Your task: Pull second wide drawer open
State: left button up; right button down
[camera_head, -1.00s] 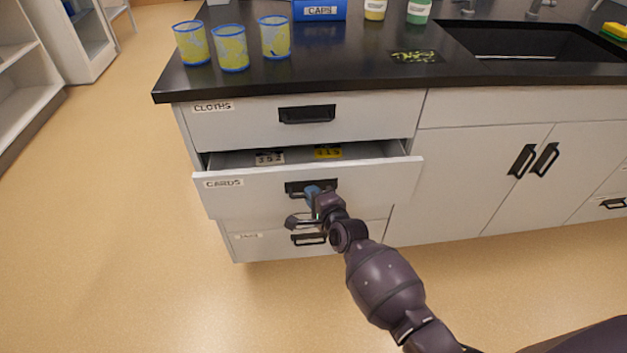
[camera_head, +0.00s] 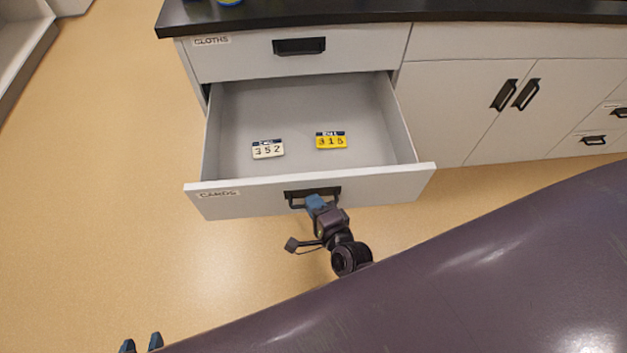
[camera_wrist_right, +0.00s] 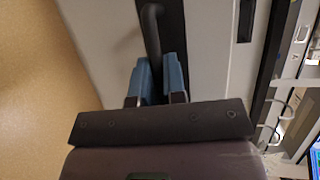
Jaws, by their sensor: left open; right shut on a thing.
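The second wide drawer (camera_head: 257,196), labelled CARDS, stands far out below the CLOTHS drawer (camera_head: 240,62). My right gripper (camera_head: 316,203) is shut on the drawer's black handle (camera_head: 292,198). In the right wrist view the blue fingers (camera_wrist_right: 160,80) close around the handle bar (camera_wrist_right: 152,30). My left gripper (camera_head: 141,343) is open and empty at the lower left, over the floor and away from the drawer. The drawer below is hidden.
The black countertop (camera_head: 380,15) runs along the back with part of a cup (camera_head: 229,2) at its edge. Cabinet doors (camera_head: 468,100) with black handles are shut to the right. The floor (camera_head: 100,180) to the left is clear.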

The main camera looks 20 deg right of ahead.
jog(key=s, duration=0.2)
jog(key=s+a, duration=0.1)
jog(key=shift+s, duration=0.35)
jog(key=c, duration=1.5)
grip_release()
